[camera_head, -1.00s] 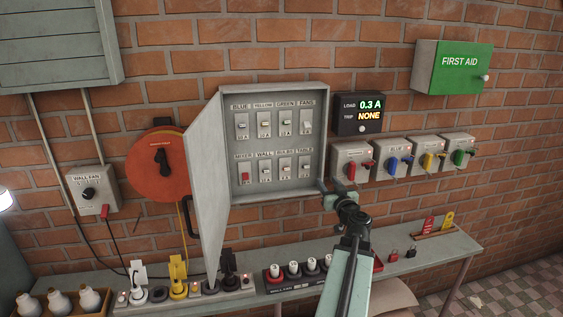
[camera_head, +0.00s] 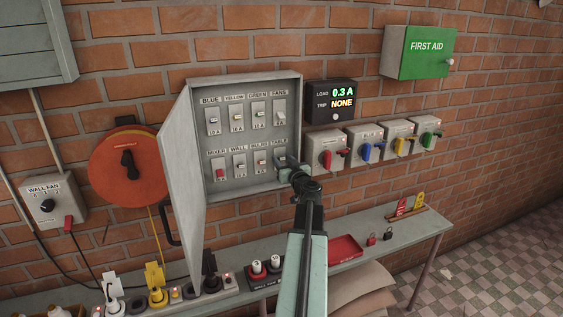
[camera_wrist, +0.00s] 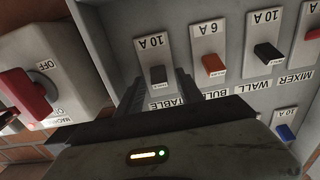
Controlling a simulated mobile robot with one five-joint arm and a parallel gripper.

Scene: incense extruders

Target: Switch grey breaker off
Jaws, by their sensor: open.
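The breaker box (camera_head: 243,189) is open and holds two rows of labelled breakers. In the wrist view, which is upside down, the TABLE breaker has a dark grey toggle (camera_wrist: 158,74). The WALL breaker's near-black toggle (camera_wrist: 267,52) and the BULBS breaker's orange-brown toggle (camera_wrist: 213,64) are beside it. My gripper (camera_head: 288,161) is at the lower right corner of the box, in front of the TABLE breaker and partly hiding it. In the wrist view my open, empty gripper (camera_wrist: 160,88) has one finger on each side of the dark grey toggle. Contact cannot be told.
The box's door (camera_head: 182,190) stands open on the left. Rotary switches, the nearest with a red handle (camera_head: 327,158), are just right of the box. A load display (camera_head: 333,100) hangs above them. Plugs and a red tray (camera_head: 345,249) are on the bench below.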

